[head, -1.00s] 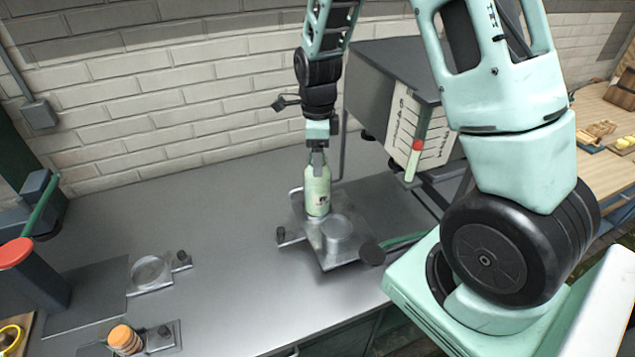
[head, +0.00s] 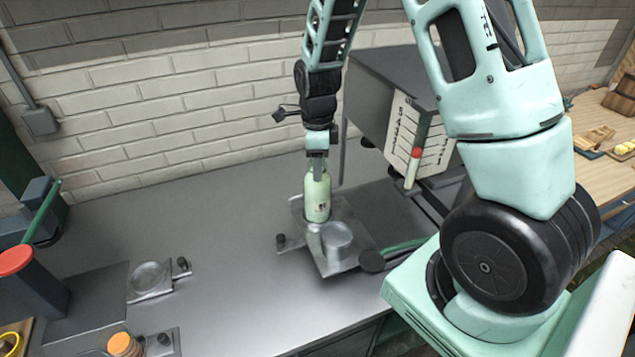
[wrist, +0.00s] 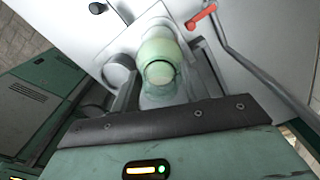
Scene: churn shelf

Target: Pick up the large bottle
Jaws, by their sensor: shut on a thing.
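The large bottle (head: 317,200) is pale green with a small label and stands upright over the metal fixture plate (head: 335,262) in the head view. My gripper (head: 317,172) is above it, pointing down, shut on its neck. In the wrist view, the bottle (wrist: 160,62) shows from above between the fingers of my gripper (wrist: 158,88). I cannot tell for sure whether its base touches the fixture.
A round metal cup (head: 337,240) sits on the plate just right of the bottle. A dark box machine with a numbered scale (head: 415,140) stands close on the right. Another fixture (head: 150,278) and an orange-capped jar (head: 122,345) are at left.

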